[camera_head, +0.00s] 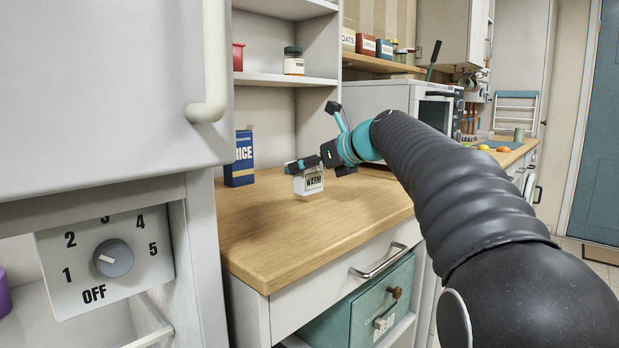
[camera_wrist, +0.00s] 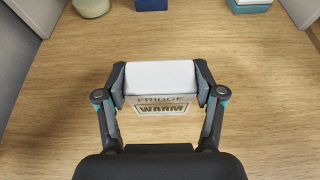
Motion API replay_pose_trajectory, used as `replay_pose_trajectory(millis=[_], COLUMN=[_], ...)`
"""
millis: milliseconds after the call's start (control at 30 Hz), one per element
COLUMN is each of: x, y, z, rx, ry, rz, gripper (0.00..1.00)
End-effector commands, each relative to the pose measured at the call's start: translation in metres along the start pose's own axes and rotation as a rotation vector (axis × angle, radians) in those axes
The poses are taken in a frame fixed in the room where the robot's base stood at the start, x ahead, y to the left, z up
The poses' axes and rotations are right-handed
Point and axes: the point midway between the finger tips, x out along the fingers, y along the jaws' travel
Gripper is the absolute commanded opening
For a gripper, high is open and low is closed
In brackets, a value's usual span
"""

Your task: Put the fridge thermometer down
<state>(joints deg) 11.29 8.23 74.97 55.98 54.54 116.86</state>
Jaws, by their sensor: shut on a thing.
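The fridge thermometer (camera_head: 308,181) is a small white block with a dark display in the head view. In the wrist view the thermometer (camera_wrist: 160,78) shows a white top and a front marked "FRIDGE" and "WARM". My gripper (camera_head: 304,164) is shut on it, with one finger at each side in the wrist view (camera_wrist: 161,88). The thermometer is upright at the wooden counter (camera_head: 290,235). I cannot tell whether its underside touches the wood.
A blue rice box (camera_head: 239,160) stands at the back left of the counter. A white appliance (camera_head: 385,97) is behind my arm. A panel with a numbered knob (camera_head: 114,258) is at the left. The counter's front is clear.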

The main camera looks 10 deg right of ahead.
Motion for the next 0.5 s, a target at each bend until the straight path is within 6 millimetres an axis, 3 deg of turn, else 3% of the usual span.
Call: replay_pose_trajectory(millis=[133,500], x=[0.007,0.009], y=[0.000,0.000], z=[-0.019,-0.021], rx=[0.001,0.000], ry=[-0.001,-0.001], rz=[-0.001,0.000], gripper=[0.33,0.33])
